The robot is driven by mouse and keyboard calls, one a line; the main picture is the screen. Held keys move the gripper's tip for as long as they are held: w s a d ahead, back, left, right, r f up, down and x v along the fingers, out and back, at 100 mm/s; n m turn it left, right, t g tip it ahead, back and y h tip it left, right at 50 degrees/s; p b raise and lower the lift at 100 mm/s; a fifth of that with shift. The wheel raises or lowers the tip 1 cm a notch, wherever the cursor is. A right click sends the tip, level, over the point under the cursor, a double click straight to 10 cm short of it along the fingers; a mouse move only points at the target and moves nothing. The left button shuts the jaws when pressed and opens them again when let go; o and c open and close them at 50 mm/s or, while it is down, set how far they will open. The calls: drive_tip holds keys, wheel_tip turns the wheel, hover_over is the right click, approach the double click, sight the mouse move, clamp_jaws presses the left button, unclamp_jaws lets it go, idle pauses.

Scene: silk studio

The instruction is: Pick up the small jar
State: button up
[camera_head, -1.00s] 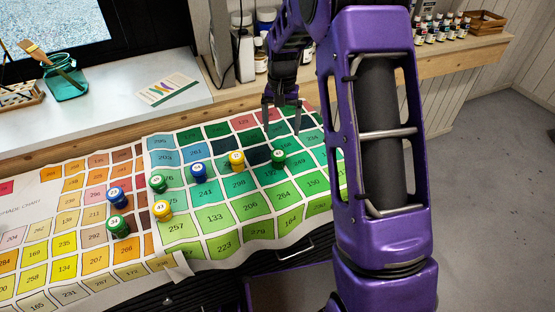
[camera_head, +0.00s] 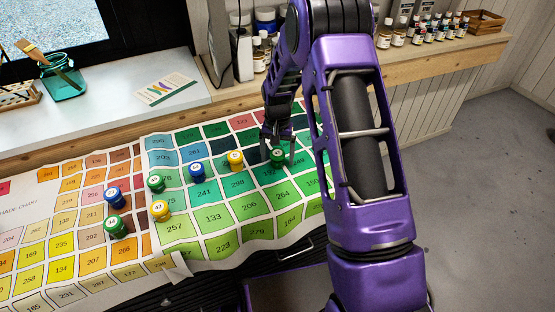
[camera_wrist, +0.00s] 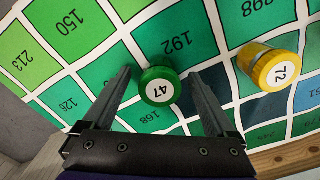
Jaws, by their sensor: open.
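A small green-lidded jar (camera_head: 277,157) marked 47 stands on the green part of the colour chart (camera_head: 270,220). It also shows in the wrist view (camera_wrist: 159,86), between the two fingers. My gripper (camera_head: 278,150) is open, with its fingers on either side of this jar, and has not closed on it. In the wrist view, gaps show between the jar and both fingers. Other small jars stand to the left: a yellow one (camera_head: 235,160), a blue one (camera_head: 197,172), a green one (camera_head: 156,184), a yellow one (camera_head: 160,210), a blue one (camera_head: 114,196) and a green one (camera_head: 115,226).
The yellow jar marked 72 (camera_wrist: 272,68) stands close to the right finger in the wrist view. A glass pot with brushes (camera_head: 64,78) and a leaflet (camera_head: 167,89) lie on the white sill. Paint bottles (camera_head: 430,30) line the wooden shelf at the back.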

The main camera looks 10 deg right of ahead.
drive_tip(key=shift+c, duration=0.3)
clamp_jaws()
drive_tip(key=shift+r, duration=0.15)
